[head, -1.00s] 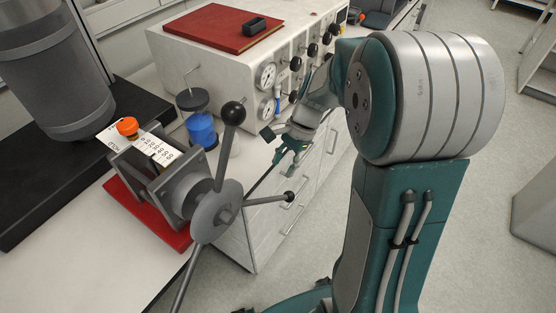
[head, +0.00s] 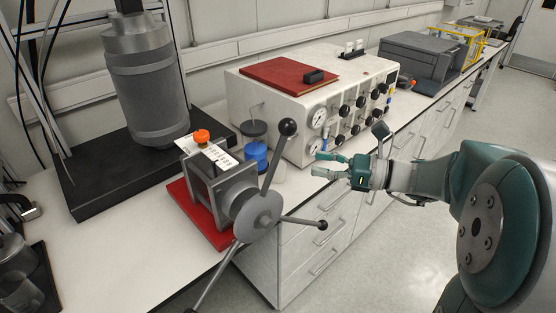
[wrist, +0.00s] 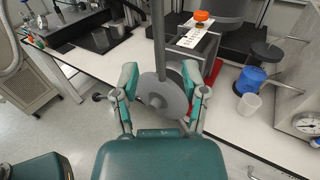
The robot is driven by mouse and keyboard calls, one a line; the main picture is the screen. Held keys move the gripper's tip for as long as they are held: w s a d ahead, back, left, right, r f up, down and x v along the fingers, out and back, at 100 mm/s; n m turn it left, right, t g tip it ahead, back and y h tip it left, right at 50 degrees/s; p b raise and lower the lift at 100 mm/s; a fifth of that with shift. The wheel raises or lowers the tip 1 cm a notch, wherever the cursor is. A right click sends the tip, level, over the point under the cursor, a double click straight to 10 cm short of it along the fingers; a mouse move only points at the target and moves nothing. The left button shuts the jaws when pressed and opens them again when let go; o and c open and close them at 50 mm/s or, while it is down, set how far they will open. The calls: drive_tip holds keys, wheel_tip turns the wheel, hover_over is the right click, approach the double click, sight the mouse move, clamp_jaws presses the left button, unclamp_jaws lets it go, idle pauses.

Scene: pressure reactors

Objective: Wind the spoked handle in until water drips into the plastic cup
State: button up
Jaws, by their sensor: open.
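The grey spoked handle (head: 257,212) is on the front of a grey metal press on a red base; its spokes end in black knobs. One spoke points up, one right and one down-left. The clear plastic cup (head: 279,173) stands behind the upper spoke, partly hidden; it shows fully in the wrist view (wrist: 248,104). I cannot see any water dripping. My gripper (head: 322,164) is open and empty, right of the handle and apart from it. In the wrist view, the handle's hub (wrist: 160,98) appears between my spread fingers (wrist: 160,82).
A blue container (head: 256,156) with a dark disc above it stands behind the cup. A white gauge panel box (head: 300,105) with knobs is at the back right of the bench. A large grey cylinder (head: 150,90) stands on a black base at left. The floor in front is clear.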

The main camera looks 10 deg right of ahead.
sight(277, 156)
drive_tip(key=x, duration=0.9)
drive_tip(key=shift+a, duration=0.15)
clamp_jaws()
